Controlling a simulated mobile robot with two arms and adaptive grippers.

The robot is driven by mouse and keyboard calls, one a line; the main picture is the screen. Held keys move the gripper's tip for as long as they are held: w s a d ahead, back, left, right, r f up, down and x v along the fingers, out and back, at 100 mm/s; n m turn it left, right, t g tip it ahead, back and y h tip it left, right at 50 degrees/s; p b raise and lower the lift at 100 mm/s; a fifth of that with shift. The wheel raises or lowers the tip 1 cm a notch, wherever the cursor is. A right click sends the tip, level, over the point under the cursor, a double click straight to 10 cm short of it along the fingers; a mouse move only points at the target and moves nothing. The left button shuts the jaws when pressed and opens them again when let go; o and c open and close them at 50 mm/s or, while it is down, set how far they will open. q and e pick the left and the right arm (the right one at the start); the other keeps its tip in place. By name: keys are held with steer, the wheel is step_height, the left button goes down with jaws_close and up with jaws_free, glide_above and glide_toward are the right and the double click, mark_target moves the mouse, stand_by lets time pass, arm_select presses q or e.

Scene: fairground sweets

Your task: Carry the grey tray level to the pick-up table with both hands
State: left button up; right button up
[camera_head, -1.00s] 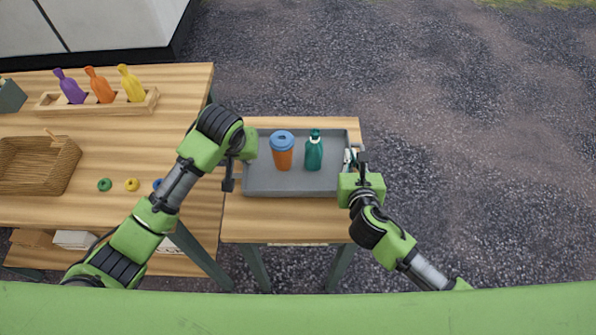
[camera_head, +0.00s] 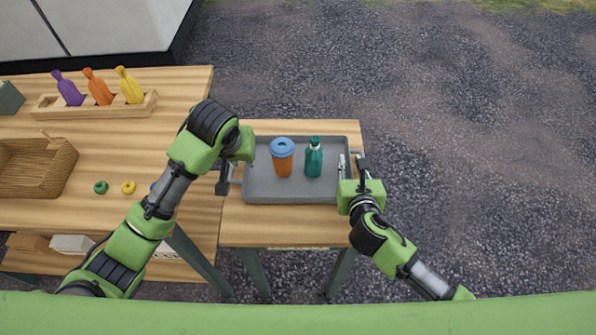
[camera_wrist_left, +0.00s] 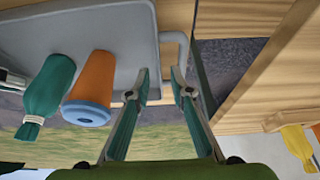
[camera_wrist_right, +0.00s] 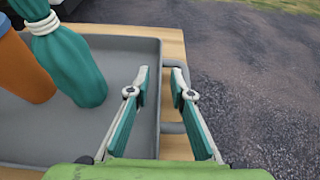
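The grey tray (camera_head: 262,192) lies level on the small wooden table (camera_head: 290,225), apparently resting on its top. My left gripper (camera_head: 231,178) is at the tray's left side. In the left wrist view its fingers (camera_wrist_left: 162,74) are apart near the tray handle (camera_wrist_left: 181,50), not visibly clamped on it. My right gripper (camera_head: 351,166) is at the right side. In the right wrist view its fingers (camera_wrist_right: 159,72) are apart near the other handle (camera_wrist_right: 172,128).
Open gravel (camera_head: 470,150) lies to the right.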

steer(key=shift+s, duration=0.15)
arm_select(q)
steer(key=v, duration=0.7)
steer(key=shift+r, duration=0.25)
arm_select(e)
steer(key=v, duration=1.1)
steer(key=shift+s+r, duration=0.25)
steer(key=shift+s, duration=0.1)
arm_select(q)
steer(key=shift+s, duration=0.15)
